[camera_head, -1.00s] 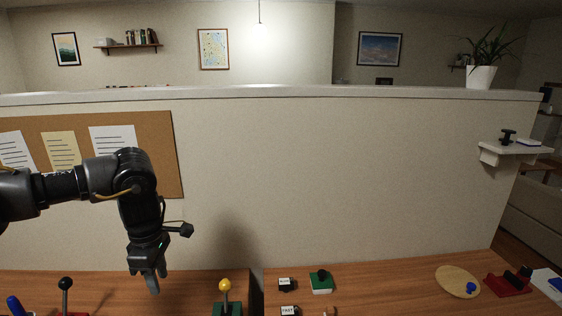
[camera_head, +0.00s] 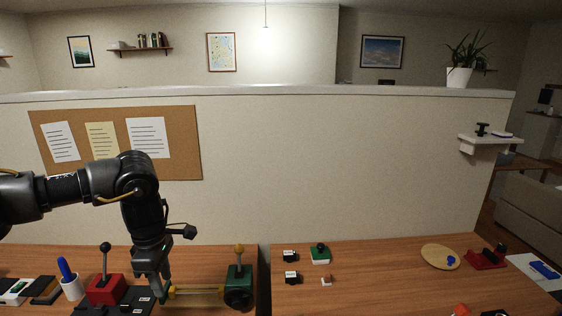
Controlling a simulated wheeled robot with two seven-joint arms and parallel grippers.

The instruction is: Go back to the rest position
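My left arm comes in from the left, and its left gripper (camera_head: 158,288) points down over the left desk. The fingers look close together, but the small size and dark background hide whether there is a gap. Nothing is clearly seen held in it. Below and beside it are a red box with a black-knobbed lever (camera_head: 105,287) and a green box with a yellow-knobbed lever (camera_head: 239,279). A yellow strip (camera_head: 198,294) runs just right of the fingertips; whether they touch cannot be told.
The right desk (camera_head: 380,285) holds small switches (camera_head: 290,256), a green block with a black knob (camera_head: 320,254), a round wooden board (camera_head: 440,257) and a red item (camera_head: 487,259). A cup with a blue object (camera_head: 69,282) stands left. A partition wall (camera_head: 320,170) rises behind.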

